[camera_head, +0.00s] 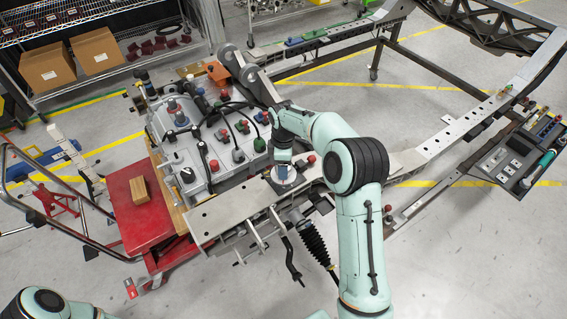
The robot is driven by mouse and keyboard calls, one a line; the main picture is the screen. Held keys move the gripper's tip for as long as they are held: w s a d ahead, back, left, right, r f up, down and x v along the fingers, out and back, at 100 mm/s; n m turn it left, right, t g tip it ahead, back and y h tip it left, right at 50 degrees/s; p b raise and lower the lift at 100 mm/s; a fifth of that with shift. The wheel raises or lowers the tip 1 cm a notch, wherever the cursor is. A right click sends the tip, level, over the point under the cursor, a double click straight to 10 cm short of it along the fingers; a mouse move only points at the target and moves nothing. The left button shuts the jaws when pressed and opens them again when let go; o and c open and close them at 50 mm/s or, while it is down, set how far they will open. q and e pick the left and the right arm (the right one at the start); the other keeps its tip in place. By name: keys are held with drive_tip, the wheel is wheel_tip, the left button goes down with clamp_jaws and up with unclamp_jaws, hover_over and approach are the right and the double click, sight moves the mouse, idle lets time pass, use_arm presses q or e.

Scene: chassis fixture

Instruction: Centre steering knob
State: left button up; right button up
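My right arm reaches over the chassis fixture, and its wrist end points down at a pale round disc (284,184) on the near end of the frame rail. A small dark blue piece (282,172) shows at the middle of the disc, under the wrist. I cannot tell whether it is a knob or part of my gripper. My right gripper (283,168) is small and mostly hidden, so its fingers cannot be made out. A red knob (311,159) stands just right of the disc. I cannot tell which part is the steering knob. My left gripper is out of view; only an arm link shows at bottom left.
A grey panel (205,182) with several coloured knobs and black hoses lies left of the wrist. A red cart (130,222) carries a wooden block (139,190). Open floor lies at the bottom and inside the frame.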

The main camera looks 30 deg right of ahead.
drive_tip(key=n, duration=0.3)
drive_tip(key=shift+n, duration=2)
drive_tip(key=o, duration=1.1)
drive_tip(key=shift+c, duration=0.2)
wheel_tip(320, 180, up, 14)
drive_tip(key=shift+f, duration=0.25)
